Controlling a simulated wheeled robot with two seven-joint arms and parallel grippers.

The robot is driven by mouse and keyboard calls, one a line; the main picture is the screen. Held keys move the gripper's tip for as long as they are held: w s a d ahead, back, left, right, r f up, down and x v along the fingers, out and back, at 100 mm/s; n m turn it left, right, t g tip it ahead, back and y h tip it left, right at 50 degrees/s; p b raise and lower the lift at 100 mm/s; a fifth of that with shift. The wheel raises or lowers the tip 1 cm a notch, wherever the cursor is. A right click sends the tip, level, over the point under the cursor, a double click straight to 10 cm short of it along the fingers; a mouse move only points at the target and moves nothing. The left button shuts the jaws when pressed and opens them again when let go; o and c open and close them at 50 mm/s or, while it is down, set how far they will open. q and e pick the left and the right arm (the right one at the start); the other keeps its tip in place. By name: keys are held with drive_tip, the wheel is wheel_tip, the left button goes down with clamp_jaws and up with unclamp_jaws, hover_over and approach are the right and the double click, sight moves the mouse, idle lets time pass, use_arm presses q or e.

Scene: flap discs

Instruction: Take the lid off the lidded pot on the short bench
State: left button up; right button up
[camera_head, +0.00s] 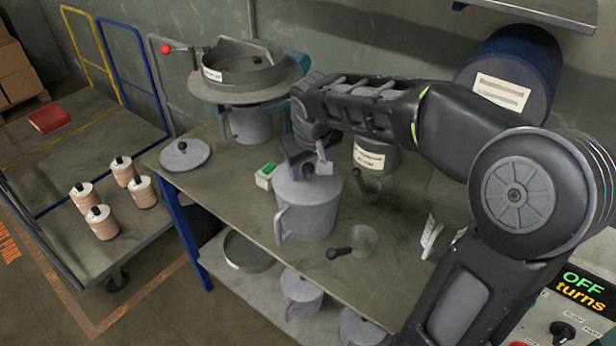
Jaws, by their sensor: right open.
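A grey pot (308,218) with a side handle stands on the short bench (225,190). Its flat grey lid (293,180) appears to be on it, with a dark knob near the jaws. My right gripper (307,164) reaches down over the pot's top. Its jaws are open around or beside the knob; I cannot tell which. The arm hides part of the pot's far side. My left gripper is not in view.
Another round lid (185,154) with a black knob lies at the bench's left end. A small box with a green top (265,176) sits close left of the pot. Small dark-handled cups (362,240) stand to its right. A large round machine (248,75) is behind.

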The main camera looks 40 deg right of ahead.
drive_tip(key=shift+c, duration=0.4)
clamp_jaws()
idle(0.4)
